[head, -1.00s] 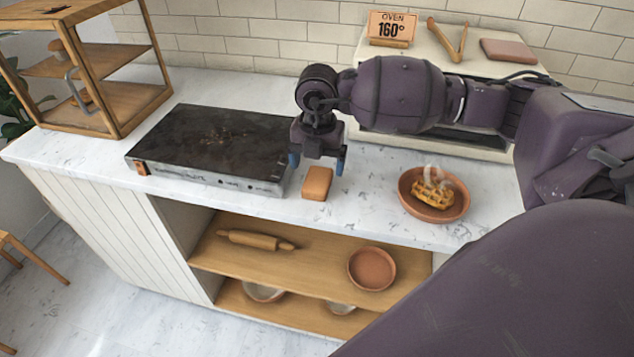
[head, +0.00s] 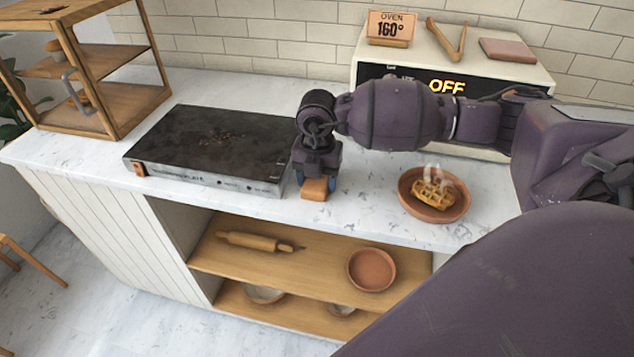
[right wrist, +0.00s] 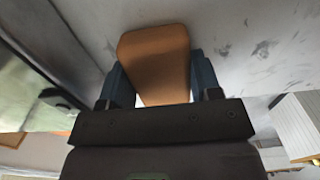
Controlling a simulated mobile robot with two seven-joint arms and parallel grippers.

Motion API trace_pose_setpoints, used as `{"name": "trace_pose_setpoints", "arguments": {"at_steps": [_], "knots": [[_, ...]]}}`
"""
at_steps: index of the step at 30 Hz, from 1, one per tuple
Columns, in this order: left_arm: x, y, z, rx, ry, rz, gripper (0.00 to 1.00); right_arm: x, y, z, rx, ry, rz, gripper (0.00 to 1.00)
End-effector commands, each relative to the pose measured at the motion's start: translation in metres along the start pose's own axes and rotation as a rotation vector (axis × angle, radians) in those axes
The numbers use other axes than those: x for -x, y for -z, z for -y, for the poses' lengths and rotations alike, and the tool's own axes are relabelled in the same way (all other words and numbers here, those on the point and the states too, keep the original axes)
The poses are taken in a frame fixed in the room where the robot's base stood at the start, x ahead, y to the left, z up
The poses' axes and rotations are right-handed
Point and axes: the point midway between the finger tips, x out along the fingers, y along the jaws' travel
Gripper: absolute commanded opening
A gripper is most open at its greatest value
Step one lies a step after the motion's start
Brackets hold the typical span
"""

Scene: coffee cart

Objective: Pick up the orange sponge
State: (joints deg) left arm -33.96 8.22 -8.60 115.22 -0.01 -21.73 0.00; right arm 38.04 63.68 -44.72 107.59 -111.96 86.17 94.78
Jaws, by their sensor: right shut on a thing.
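The orange sponge (head: 314,189) is on the marble counter, just right of the black griddle. My right gripper (head: 315,182) has come down over it from above, with one finger on each side. In the right wrist view, the sponge (right wrist: 155,62) sits between the two blue fingers (right wrist: 160,82), which are shut on its sides. I cannot tell whether the sponge touches the counter or is slightly clear of it. My left gripper is not in view.
The griddle (head: 205,145) stands close on the left. A terracotta bowl (head: 437,212) with a steaming waffle (head: 433,193) is on the right. An oven reading OFF (head: 447,87) stands behind my right arm. The counter's front edge is near.

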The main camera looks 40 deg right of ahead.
Motion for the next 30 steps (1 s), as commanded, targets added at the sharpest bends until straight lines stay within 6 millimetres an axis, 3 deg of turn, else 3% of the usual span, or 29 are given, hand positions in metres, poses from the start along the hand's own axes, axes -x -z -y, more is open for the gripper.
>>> {"name": "trace_pose_setpoints", "arguments": {"at_steps": [9,14,30], "knots": [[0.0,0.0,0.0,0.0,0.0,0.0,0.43,0.002,0.0,0.0,0.0,0.0,0.001,0.35],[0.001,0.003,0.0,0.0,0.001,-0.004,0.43,0.016,-0.001,0.0,-0.001,-0.001,0.002,0.35],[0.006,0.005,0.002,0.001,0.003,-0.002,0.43,0.145,0.0,-0.001,0.0,-0.004,0.004,0.35]]}}
